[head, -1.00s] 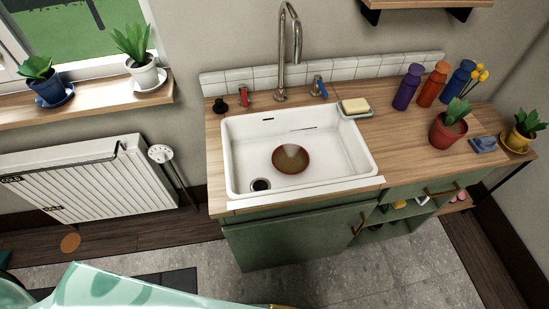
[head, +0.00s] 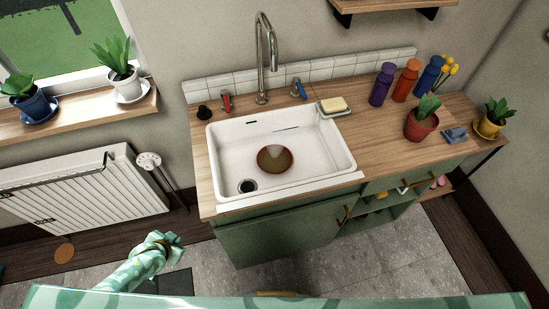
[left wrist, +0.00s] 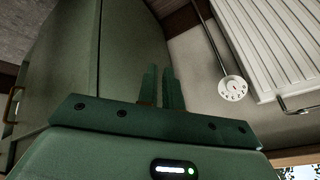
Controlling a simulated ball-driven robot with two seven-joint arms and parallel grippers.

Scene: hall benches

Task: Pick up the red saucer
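A round reddish-brown dish with a red rim (head: 275,159), which looks like the red saucer, lies in the white sink (head: 345,163), near the drain. Its middle is paler, and I cannot tell what is on it. My left gripper (head: 174,240) is low at the lower left in the head view, in front of the cabinet and well apart from the sink. In the left wrist view its two dark green fingers (left wrist: 160,87) stand close together with a narrow gap and nothing between them. My right gripper is not in view.
A tall tap (head: 262,60) rises behind the sink. A soap dish (head: 334,107), several bottles and a red plant pot (head: 421,124) stand on the wooden counter (head: 375,135). The green cabinet (head: 280,236) is below; a radiator (head: 75,190) is left. Floor before the cabinet looks clear.

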